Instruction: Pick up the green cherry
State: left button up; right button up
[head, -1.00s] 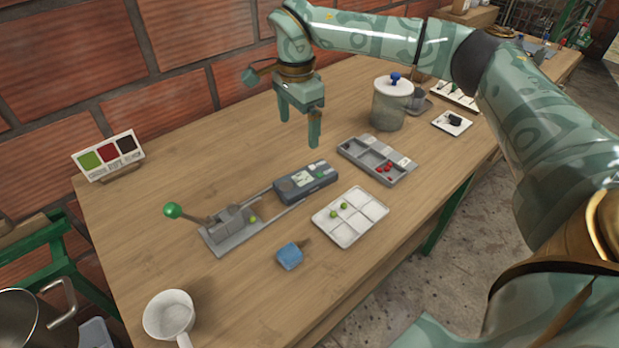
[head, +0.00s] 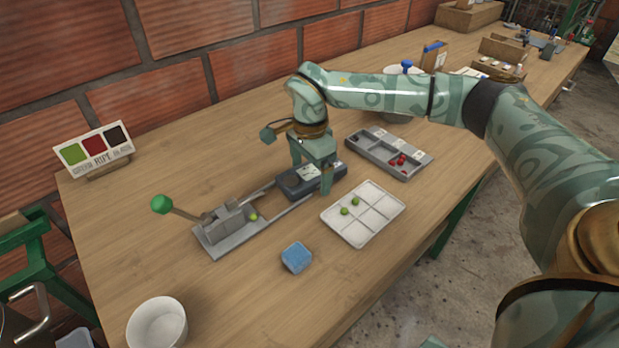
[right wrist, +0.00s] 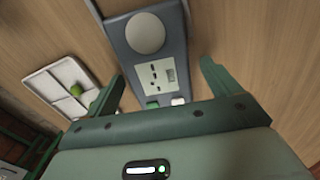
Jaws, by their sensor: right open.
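Two green cherries, one here (head: 344,211) and one here (head: 355,201), lie in the white sectioned tray (head: 362,238). Another small green cherry (head: 253,217) sits at the grey lever press. My right gripper (head: 312,182) is open and empty, pointing down above the dark handheld meter, to the left of the tray. In the right wrist view its spread fingers (right wrist: 160,84) frame the meter (right wrist: 150,60). A green cherry (right wrist: 76,90) in the tray shows at the left there. My left gripper is out of view.
A grey press (head: 225,232) with a green-knobbed lever stands left of the meter. A blue block (head: 297,258) lies in front. A grey compartment box (head: 372,158) holds red cherries behind the tray. A white cup (head: 157,324) is at front left.

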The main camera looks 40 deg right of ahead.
aim_at(310, 171)
jog(key=shift+s+r, duration=0.1)
jog(key=shift+r, duration=0.1)
jog(key=shift+c, duration=0.6)
jog(key=c, duration=1.1)
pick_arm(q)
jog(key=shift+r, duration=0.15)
pick_arm(e)
jog(key=shift+r, duration=0.15)
